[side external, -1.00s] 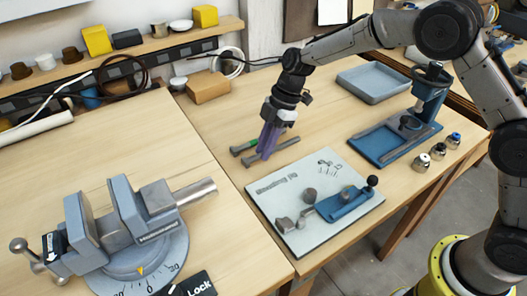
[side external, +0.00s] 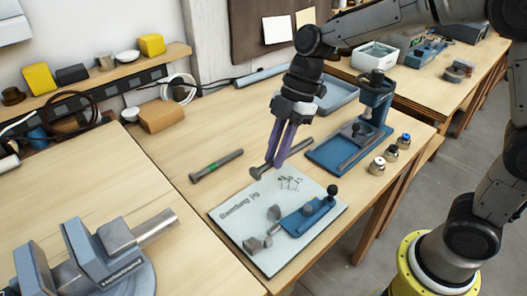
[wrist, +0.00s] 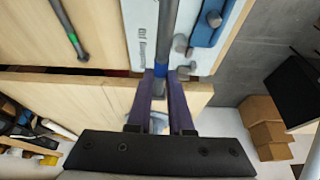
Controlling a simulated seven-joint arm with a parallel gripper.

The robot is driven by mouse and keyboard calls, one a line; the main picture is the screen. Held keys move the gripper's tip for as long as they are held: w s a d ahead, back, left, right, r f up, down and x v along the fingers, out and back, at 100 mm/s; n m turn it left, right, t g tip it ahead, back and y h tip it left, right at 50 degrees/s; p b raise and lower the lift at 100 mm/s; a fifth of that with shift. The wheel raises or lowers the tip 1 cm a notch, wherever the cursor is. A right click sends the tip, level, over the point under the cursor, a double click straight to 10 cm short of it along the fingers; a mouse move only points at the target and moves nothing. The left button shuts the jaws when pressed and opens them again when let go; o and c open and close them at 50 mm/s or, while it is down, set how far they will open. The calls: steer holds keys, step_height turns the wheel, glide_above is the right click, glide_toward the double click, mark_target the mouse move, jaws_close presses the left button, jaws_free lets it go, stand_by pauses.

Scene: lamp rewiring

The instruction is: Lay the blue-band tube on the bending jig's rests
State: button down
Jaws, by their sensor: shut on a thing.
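The blue-band tube (side external: 298,148) is a grey rod with a wider head at its near end. My gripper (side external: 272,163), with purple fingers, is shut on it; in the wrist view the fingers (wrist: 161,72) close around the tube at its blue band. In the side view the fingers hide part of the tube, and its height over the table is hard to tell. The bending jig (side external: 236,214) is a pale board with a blue block (side external: 307,217) and grey posts (side external: 274,213). The tube is beyond the board in the side view and passes over it in the wrist view.
A green-band tube (side external: 216,166) lies on the table to the left. A blue stand (side external: 340,150) and several small capped fittings (side external: 390,150) are at the right. A vise (side external: 100,250) is at the near left. Bare wood lies between the green-band tube and the jig.

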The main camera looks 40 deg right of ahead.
glide_above(270, 231)
steer(key=d, duration=0.1)
steer(key=shift+d+f, duration=0.1)
steer(key=shift+f, duration=4.7)
steer(key=shift+f, duration=0.3)
steer(key=c, duration=0.7)
jaws_free()
steer(key=shift+c, duration=0.2)
steer(key=v, duration=1.3)
steer(key=shift+d+r, duration=0.2)
steer(key=shift+r, duration=0.1)
steer(key=a+v, duration=0.1)
steer(key=v, duration=0.8)
steer(key=shift+r, duration=0.15)
